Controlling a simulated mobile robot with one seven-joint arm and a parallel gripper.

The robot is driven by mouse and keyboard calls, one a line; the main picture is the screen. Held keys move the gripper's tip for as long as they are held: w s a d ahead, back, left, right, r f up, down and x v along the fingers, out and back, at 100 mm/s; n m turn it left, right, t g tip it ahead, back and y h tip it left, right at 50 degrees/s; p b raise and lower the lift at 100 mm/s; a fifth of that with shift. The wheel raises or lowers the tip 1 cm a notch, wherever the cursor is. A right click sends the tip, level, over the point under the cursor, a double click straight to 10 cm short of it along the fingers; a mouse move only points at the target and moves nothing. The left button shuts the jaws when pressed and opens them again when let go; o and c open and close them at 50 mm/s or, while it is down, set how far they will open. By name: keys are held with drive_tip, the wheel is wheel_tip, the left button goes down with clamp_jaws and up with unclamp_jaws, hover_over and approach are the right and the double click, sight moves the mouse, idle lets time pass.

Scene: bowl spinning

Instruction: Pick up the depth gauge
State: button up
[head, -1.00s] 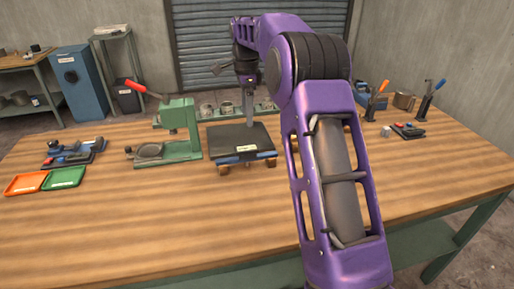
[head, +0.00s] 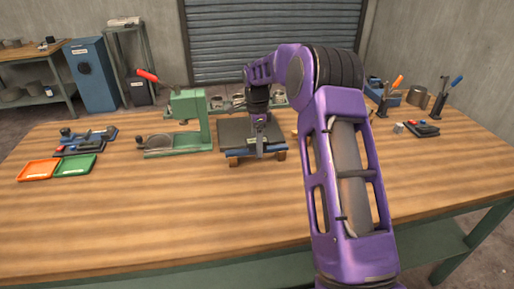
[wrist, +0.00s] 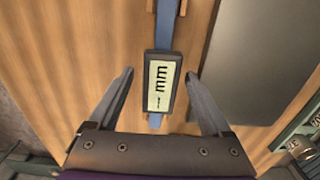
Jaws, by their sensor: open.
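The depth gauge (wrist: 162,82) is a dark block with a pale, marked face on a long blue bar. In the wrist view it lies between my gripper's (wrist: 159,78) two fingers, with a gap on each side. The fingers are open and empty, and I cannot tell whether they are down level with the block. In the head view the blue bar (head: 240,159) lies along the front of a dark plate (head: 233,131).
Wooden blocks (head: 233,162) show under the bar. A green press (head: 190,120) stands close on the left. Orange (head: 38,170) and green trays (head: 76,166) lie far left. Upright handled tools (head: 440,100) stand at the back right. The table front is clear.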

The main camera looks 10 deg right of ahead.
wheel_tip(320, 180, down, 2)
drive_tip(key=shift+f, duration=0.25)
drive_tip(key=shift+r, duration=0.1)
clamp_jaws()
